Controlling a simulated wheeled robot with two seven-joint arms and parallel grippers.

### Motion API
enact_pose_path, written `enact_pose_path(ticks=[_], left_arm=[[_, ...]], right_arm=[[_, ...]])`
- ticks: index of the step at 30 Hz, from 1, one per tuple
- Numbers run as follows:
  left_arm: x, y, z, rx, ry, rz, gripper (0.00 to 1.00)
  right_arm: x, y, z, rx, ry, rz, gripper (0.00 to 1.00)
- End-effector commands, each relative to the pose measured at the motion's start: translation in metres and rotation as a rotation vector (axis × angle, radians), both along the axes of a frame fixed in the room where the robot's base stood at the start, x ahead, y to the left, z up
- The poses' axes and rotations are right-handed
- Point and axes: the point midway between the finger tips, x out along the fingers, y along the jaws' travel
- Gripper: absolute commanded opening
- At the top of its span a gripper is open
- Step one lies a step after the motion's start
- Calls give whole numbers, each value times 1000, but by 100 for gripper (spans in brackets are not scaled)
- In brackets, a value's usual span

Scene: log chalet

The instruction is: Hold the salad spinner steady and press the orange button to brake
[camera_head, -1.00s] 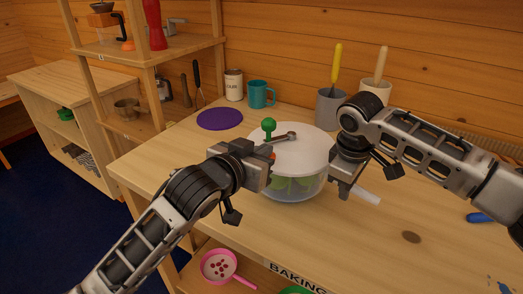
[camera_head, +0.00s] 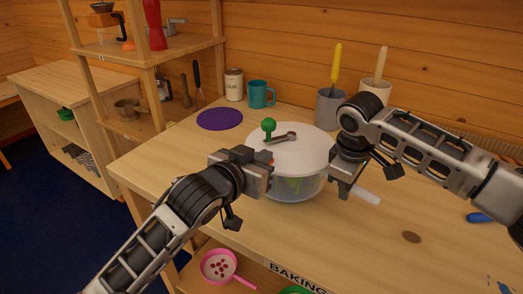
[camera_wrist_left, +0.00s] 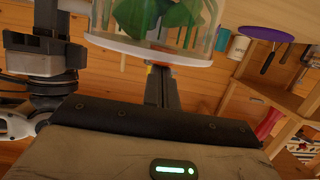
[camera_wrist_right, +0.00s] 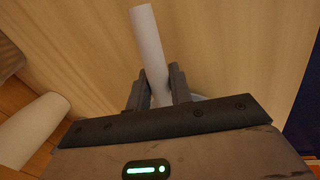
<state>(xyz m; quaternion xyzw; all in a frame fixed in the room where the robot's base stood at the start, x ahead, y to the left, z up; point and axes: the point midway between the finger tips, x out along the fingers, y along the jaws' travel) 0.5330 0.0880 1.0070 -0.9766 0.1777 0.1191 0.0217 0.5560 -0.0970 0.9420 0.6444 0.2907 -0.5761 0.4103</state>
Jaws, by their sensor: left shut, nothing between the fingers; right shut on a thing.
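The salad spinner has a white lid (camera_head: 305,148), a clear bowl (camera_head: 305,188) with green leaves inside, and a crank with a green knob (camera_head: 268,125). A small bit of orange shows at the lid's left edge, mostly hidden by my left gripper (camera_head: 268,168). That gripper is shut and empty at the spinner's left side. In the left wrist view its fingers (camera_wrist_left: 161,86) point at the white rim, with orange at their tips; I cannot tell whether they touch. My right gripper (camera_wrist_right: 155,82) is shut on a white handle (camera_wrist_right: 148,35), right of the spinner.
A purple disc (camera_head: 220,119), a teal mug (camera_head: 261,94) and a white canister (camera_head: 233,85) stand behind on the left. Two utensil pots stand at the back, one grey (camera_head: 328,108). Wooden shelves are at left. The front right of the counter is mostly clear.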

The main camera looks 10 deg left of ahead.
Motion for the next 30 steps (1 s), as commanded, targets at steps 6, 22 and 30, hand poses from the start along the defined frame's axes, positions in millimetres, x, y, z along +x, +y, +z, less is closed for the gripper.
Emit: enact_pose_path(ticks=[6, 22, 30], left_arm=[[-1, 0, -3, 3, 12, -1, 0], [-54, 20, 53, 2, 3, -1, 0], [-87, 33, 63, 1, 1, 1, 0]], right_arm=[[0, 0, 1, 1, -2, 0, 0], [1, 0, 1, 1, -3, -1, 0], [0, 0, 1, 1, -2, 0, 0]])
